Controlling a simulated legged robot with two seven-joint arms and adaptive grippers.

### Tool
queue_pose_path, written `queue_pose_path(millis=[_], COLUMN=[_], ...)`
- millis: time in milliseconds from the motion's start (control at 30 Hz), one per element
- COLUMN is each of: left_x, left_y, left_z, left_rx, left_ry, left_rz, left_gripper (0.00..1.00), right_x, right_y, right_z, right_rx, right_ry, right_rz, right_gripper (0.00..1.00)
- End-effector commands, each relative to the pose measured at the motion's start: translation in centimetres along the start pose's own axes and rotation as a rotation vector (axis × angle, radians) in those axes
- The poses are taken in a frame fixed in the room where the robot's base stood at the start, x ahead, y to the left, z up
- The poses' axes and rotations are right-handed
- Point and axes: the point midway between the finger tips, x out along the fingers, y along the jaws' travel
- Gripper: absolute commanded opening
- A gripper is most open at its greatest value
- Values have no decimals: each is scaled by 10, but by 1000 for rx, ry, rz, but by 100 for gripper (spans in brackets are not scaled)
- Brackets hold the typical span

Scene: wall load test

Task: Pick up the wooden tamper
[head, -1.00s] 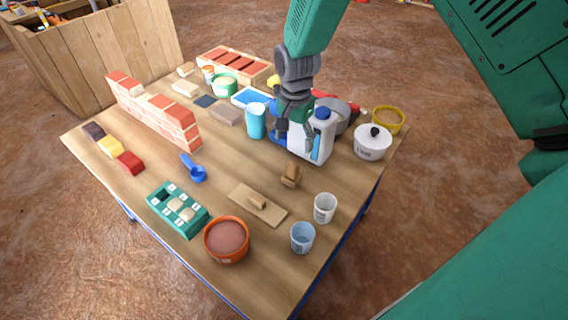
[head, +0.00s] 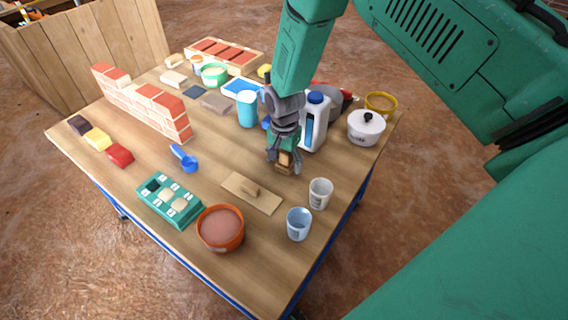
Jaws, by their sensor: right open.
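The wooden tamper (head: 284,160) is a small brown block standing on the table right of the middle. My right gripper (head: 284,163) is over it, pointing down, with its open fingers around or just beside the tamper's upper part. The fingers hide part of the tamper, and I cannot tell whether they touch it. My left gripper is not in view.
A white jug (head: 314,122) stands close behind the gripper on the right. A wooden float (head: 252,194) lies in front, with a white cup (head: 320,192) and a blue cup (head: 299,224) nearby. A brick wall (head: 143,104) stands at left.

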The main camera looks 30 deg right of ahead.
Motion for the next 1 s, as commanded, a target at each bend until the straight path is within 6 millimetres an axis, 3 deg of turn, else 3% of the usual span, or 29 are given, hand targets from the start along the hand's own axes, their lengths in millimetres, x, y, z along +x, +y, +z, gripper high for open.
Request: queue_pose_path(millis=[267, 400, 433, 767, 1000], left_x=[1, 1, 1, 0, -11], left_y=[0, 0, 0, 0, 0], left_z=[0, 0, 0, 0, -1], left_rx=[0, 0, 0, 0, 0], left_ry=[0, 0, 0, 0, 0], left_rz=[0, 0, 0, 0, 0], left_gripper=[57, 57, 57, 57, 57], right_x=[6, 6, 6, 1, -41], right_y=[1, 0, 0, 0, -1], right_z=[-2, -1, -1, -1, -1], right_rx=[2, 2, 2, 1, 2], right_ry=[-1, -1, -1, 0, 2], right_rz=[-3, -2, -2, -3, -6], right_gripper=[64, 15, 11, 12, 12])
